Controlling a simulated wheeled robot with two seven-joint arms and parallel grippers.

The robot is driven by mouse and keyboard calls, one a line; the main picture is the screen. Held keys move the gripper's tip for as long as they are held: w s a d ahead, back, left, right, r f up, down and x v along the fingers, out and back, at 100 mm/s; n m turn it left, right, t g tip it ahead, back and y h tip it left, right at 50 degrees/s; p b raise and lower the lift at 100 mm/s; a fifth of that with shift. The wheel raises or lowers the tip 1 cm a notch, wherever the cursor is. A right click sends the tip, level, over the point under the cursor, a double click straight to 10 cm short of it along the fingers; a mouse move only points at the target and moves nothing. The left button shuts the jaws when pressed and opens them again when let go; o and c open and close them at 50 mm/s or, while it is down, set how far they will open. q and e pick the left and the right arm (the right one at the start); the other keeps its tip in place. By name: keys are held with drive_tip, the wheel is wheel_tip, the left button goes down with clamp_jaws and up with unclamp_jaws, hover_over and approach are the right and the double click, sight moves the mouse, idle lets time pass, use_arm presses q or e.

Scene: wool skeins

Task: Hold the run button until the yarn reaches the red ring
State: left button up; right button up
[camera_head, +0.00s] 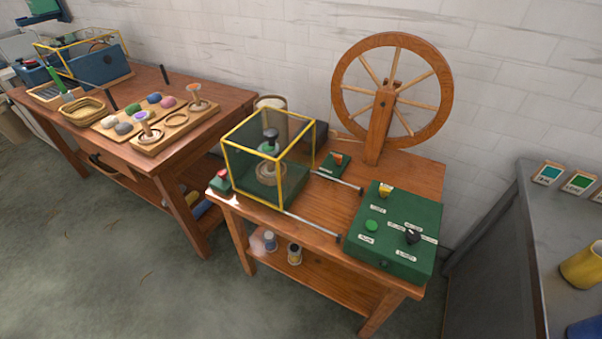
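A green control box (392,258) stands at the right front of the wooden machine table (310,232). On its top are a green button (371,225), a black knob (412,236) and a yellow knob (386,190), with small labels too small to read. A clear case with yellow edges (282,189) stands at the left of the table, around a spool on a spindle (268,165). A small green block with a red top (220,181) sits at its left corner. I cannot make out the red ring or the yarn level. Neither of my grippers is in view.
A large wooden wheel (437,122) stands at the back of the table. Metal rods (338,181) lie between case and box. A wooden bench (226,96) at the left holds a basket and several yarn balls. A grey counter (508,270) is at the right. Floor in front is clear.

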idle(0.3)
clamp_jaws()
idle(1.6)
